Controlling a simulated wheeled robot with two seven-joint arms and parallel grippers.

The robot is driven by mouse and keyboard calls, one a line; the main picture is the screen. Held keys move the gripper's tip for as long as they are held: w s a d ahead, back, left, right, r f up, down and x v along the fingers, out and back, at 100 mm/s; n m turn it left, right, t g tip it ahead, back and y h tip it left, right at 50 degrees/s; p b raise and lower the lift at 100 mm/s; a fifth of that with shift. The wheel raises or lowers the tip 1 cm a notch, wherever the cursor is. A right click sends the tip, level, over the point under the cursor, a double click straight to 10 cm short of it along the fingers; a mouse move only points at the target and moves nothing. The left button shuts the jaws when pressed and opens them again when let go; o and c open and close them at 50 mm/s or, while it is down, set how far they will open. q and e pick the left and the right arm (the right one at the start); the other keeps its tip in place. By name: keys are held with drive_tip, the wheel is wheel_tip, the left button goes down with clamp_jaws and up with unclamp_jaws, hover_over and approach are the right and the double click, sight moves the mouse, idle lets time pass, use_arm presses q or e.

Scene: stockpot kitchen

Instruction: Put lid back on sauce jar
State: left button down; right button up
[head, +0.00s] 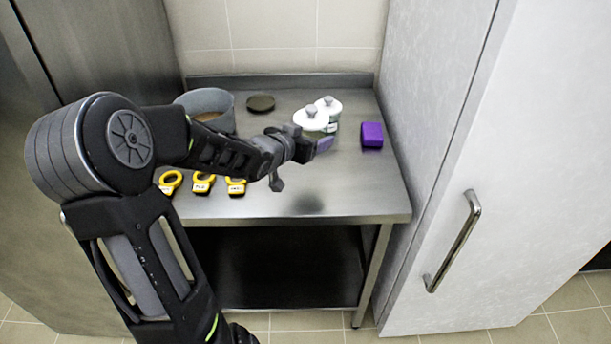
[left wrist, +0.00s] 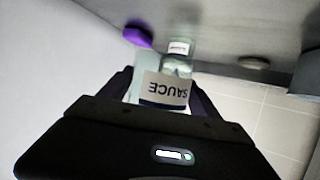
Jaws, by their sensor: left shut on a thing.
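The sauce jar (left wrist: 165,92), clear with a white "SAUCE" label, is between my left gripper's fingers in the left wrist view, where it appears upside down. In the head view, a white lid with a grey knob (head: 311,120) is at the front jar, just above my left gripper (head: 318,146). My left gripper is shut there; the fingers partly hide the jar. I cannot tell whether this lid is fully seated. A second jar with a white lid (head: 328,105) stands just behind; its labelled body also shows in the left wrist view (left wrist: 178,62). My right gripper is not in view.
A purple block (head: 372,135) stands right of the jars. A dark disc (head: 261,103) lies at the back, beside a grey pot (head: 225,106). Three yellow labelled items (head: 203,184) lie along the left front. The steel table's front right (head: 355,190) is clear. A tall white cabinet (head: 520,150) borders the right.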

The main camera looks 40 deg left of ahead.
use_arm(q)
drive_tip(key=shift+s+a, duration=0.2)
drive_tip(key=shift+a, duration=0.45)
wheel_tip(320, 180, down, 6)
drive_tip(key=shift+r+b, duration=0.25)
drive_tip(key=shift+b, duration=0.25)
drive_tip(key=shift+f, duration=0.15)
drive_tip(key=shift+f, duration=2.15)
